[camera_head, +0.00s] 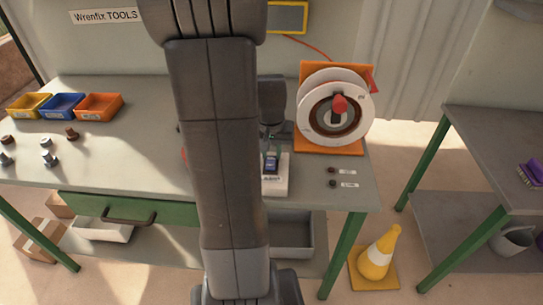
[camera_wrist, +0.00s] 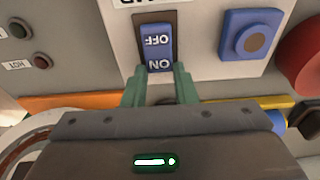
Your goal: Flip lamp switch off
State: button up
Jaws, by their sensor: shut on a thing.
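The lamp switch is a blue rocker (camera_wrist: 157,42) marked OFF and ON in the wrist view, where its letters appear upside down. It sits in a dark frame on a white box (camera_wrist: 205,60). In the head view the blue switch (camera_head: 271,164) shows small on the white box (camera_head: 275,187), partly behind my arm. My gripper (camera_wrist: 160,84) has its green fingers on either side of the ON end of the switch and is shut on it. My gripper also shows in the head view (camera_head: 273,150), small and close above the switch. The rocker's tilt cannot be told.
A blue square button (camera_wrist: 236,46) and a red round part (camera_wrist: 304,57) are beside the switch. A cable reel (camera_head: 309,104) stands behind on the bench (camera_head: 140,165). Two small labelled buttons (camera_head: 332,170) are to the right. Coloured bins (camera_head: 98,105) and loose parts lie left.

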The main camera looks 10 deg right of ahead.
aim_at(270, 168)
jog(key=shift+s+f+t+b, duration=0.15)
jog(key=shift+t+b, duration=0.25)
jog(key=shift+b, duration=0.35)
jog(key=shift+r+t+h+b, duration=0.25)
jog(key=shift+t+h+b, duration=0.05)
jog(key=o, duration=1)
jog(key=p+v, duration=0.1)
jog(key=v, duration=1.3)
jog(key=shift+f, duration=0.15)
